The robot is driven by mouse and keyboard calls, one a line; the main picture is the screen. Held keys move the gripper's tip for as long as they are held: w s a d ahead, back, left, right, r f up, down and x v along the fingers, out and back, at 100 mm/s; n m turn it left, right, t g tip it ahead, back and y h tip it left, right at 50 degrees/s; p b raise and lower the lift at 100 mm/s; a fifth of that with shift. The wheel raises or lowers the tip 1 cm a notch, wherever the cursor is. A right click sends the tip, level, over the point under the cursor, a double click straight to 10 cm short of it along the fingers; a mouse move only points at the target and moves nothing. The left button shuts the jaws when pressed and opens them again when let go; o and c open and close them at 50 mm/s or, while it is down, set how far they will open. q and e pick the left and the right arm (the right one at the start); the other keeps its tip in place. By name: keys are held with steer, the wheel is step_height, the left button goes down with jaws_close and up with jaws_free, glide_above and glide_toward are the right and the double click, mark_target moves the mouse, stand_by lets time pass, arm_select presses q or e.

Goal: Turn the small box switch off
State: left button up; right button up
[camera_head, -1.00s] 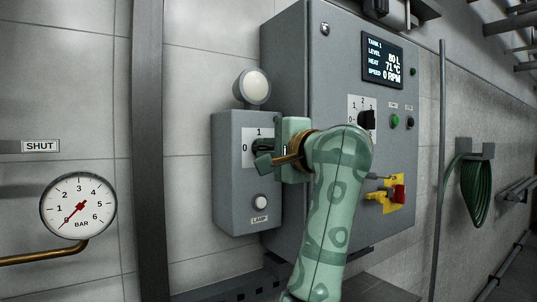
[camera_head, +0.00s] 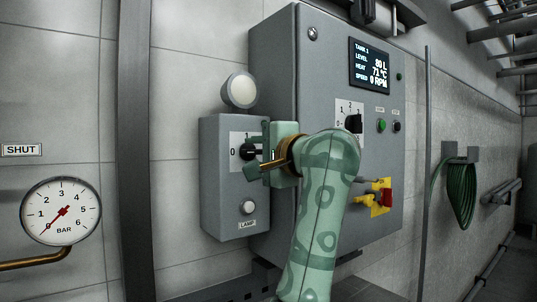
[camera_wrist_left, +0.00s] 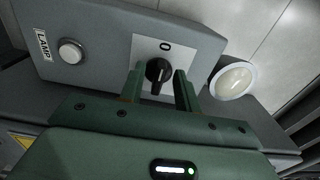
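The small grey box (camera_head: 222,205) on the wall carries a black rotary switch (camera_head: 248,152) on a white plate marked 0 on the left and 1 on top. The switch handle lies about level, along the line to the 0. In the left wrist view the switch (camera_wrist_left: 158,72) stands upright under the 0, between the fingers. My left gripper (camera_head: 260,154) is open, one finger to each side of the switch, with narrow gaps and no clear contact. My right gripper is not in view.
A round pale lamp (camera_head: 239,90) sits above the box and a white LAMP button (camera_head: 247,208) below the switch. The larger cabinet (camera_head: 285,60) stands close to the right, with a display, a knob, buttons and a red-yellow switch (camera_head: 385,197). A gauge (camera_head: 60,211) hangs left.

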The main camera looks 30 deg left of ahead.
arm_select(q)
steer(key=v, duration=1.6)
steer(key=shift+f, duration=0.1)
